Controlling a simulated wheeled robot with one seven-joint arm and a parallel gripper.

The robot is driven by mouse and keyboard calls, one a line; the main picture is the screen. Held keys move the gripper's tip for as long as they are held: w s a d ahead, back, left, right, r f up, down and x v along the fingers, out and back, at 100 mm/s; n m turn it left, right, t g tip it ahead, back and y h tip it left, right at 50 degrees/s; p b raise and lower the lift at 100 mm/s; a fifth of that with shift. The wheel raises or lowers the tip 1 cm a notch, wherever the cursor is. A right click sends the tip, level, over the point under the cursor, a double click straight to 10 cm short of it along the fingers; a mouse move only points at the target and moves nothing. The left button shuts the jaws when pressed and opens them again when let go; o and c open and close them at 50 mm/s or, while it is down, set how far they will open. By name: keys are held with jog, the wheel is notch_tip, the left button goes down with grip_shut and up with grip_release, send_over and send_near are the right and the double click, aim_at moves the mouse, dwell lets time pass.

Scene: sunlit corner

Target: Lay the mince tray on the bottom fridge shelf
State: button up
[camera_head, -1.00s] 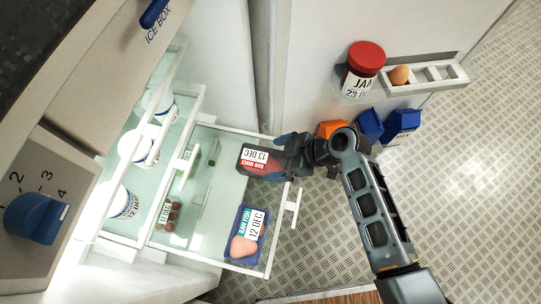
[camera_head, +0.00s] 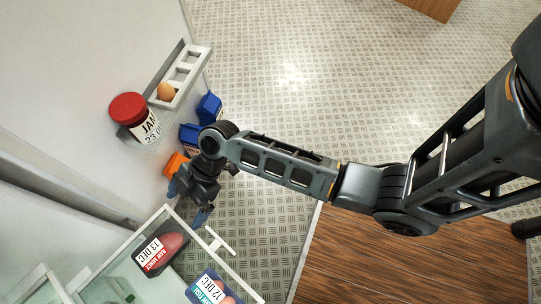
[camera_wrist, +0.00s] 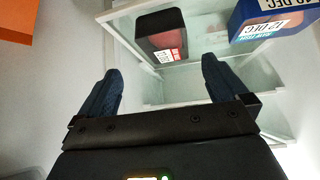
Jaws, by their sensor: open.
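The mince tray (camera_head: 160,252) is a dark tray with red meat and a "RAW MINCE 13 DEC" label. It lies in the pulled-out, clear-walled bottom shelf (camera_head: 140,222), near its door-side corner. My gripper (camera_head: 187,203) is open and empty, just outside the shelf's rim and apart from the tray. In the wrist view the mince tray (camera_wrist: 160,33) shows beyond my spread fingertips (camera_wrist: 160,82), with nothing between them. Whether the tray's underside rests fully flat is hard to tell.
A blue raw fish tray (camera_head: 212,288) lies in the same shelf beside the mince. The shelf's white handle (camera_head: 219,241) sticks out at the front. The open door holds a jam jar (camera_head: 136,118), an egg rack (camera_head: 186,72), blue cartons (camera_head: 208,107) and an orange item (camera_head: 176,162).

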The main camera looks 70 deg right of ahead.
jog(key=s+d+r+m+t+h, duration=0.25)
jog(key=s+d+m, duration=0.2)
jog(key=s, duration=0.35)
jog(key=s+d+r+m+t+h, duration=0.1)
jog(key=s+d+m+t+h, duration=0.2)
jog(key=s+d, duration=0.4)
jog(key=s+a+r+m+t, duration=0.1)
jog(key=s+r+t, duration=0.1)
jog(key=s+r, duration=0.2)
jog(key=s+a+r+m+t+h, duration=0.1)
jog(key=s+r, duration=0.3)
jog(key=r, duration=0.7)
jog(key=s+a+r+m+t+h, duration=0.1)
jog(key=s+r+m+t, duration=0.1)
jog(key=r, duration=0.5)
jog(key=shift+s+a+r+m+t, duration=0.15)
jog(key=shift+s+r+m+t, duration=0.15)
jog(key=shift+s+m, duration=0.55)
jog(key=shift+s+f, duration=0.1)
